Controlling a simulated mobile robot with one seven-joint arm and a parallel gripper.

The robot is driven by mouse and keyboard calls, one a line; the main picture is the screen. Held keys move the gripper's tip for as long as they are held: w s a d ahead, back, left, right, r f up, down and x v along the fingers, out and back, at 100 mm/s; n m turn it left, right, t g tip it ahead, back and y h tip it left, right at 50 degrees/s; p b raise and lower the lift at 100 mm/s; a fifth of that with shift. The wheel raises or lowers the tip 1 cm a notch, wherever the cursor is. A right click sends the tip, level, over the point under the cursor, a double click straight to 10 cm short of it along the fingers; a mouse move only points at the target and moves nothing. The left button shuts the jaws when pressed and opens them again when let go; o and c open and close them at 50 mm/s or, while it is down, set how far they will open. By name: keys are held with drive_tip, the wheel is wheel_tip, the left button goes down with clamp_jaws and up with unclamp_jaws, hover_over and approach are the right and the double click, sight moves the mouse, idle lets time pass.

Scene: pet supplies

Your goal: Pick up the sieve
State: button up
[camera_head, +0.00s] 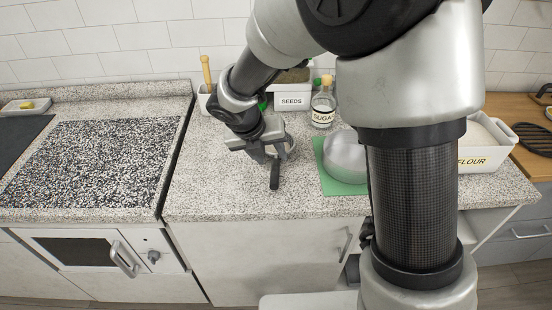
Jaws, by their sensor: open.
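What looks like the sieve (275,177) lies on the speckled counter, just left of the green mat. Its dark handle points toward the front edge, and a pale round rim (291,144) shows behind my gripper. My gripper (266,158) is open and tilted down right over the sieve, at the back end of the handle. The gripper hides much of the round part. I cannot tell whether the fingers touch it or stand on both sides of the handle.
A silver bowl (345,158) sits on a green mat (329,183) to the right. Behind stand a seeds box (291,100), a sugar bottle (323,108) and a white pot (204,101) with a wooden handle. A flour box (481,157) is at right. The counter left of my gripper is clear.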

sight(274, 166)
drive_tip(key=f, duration=0.3)
drive_tip(key=f+b, duration=0.1)
drive_tip(key=shift+w+d+f, duration=0.25)
drive_tip(key=shift+w+d, duration=0.05)
drive_tip(key=shift+w+d+f, duration=0.15)
drive_tip(key=shift+w+f, duration=0.1)
drive_tip(key=shift+f, duration=0.05)
clamp_jaws()
